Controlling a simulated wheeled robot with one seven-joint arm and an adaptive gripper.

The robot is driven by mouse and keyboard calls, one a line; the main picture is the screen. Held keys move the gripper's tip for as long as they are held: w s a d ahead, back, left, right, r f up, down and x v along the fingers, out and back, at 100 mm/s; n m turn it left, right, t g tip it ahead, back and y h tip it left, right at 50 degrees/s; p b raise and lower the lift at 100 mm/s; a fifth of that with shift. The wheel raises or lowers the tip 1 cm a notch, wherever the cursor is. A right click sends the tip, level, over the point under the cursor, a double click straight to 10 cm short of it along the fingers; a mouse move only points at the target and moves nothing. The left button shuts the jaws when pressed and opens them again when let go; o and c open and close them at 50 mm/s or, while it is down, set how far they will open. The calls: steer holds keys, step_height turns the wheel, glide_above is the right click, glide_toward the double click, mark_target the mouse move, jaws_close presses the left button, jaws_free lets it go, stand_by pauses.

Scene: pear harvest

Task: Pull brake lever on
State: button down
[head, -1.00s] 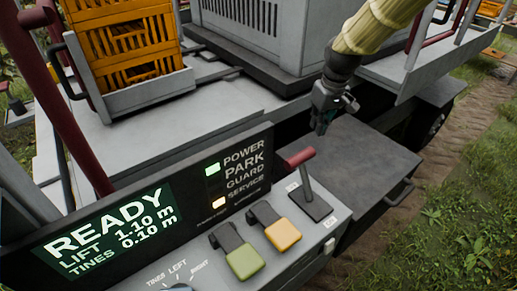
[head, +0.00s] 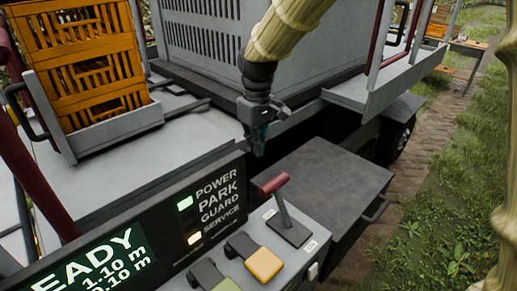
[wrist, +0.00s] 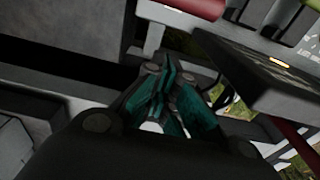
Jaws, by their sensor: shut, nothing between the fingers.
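The brake lever (head: 282,207) is a grey shaft with a red grip, standing on a dark plate at the right end of the console. Its shaft leans slightly left in the head view. My gripper (head: 258,150) points down above and slightly left of the red grip in that view, apart from it. In the wrist view my gripper's teal fingers (wrist: 170,105) are together with nothing held. The red grip (wrist: 200,7) shows at the top edge of the wrist view, beyond the fingertips; the shaft is hidden there.
The console display (head: 90,262) stands left of the lever, with a green light near PARK and an amber one near SERVICE. Yellow (head: 264,264) and green (head: 226,285) capped switches sit beside the lever. A dark box (head: 330,185) lies behind it. An orange crate (head: 85,70) stands far left.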

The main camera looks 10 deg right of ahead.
step_height(320, 180, down, 7)
steer(key=s+d+p, duration=0.2)
steer(key=p, duration=0.3)
steer(key=shift+s+f, duration=0.15)
steer(key=shift+s, duration=0.2)
steer(key=shift+s, duration=0.1)
stand_by(0.3)
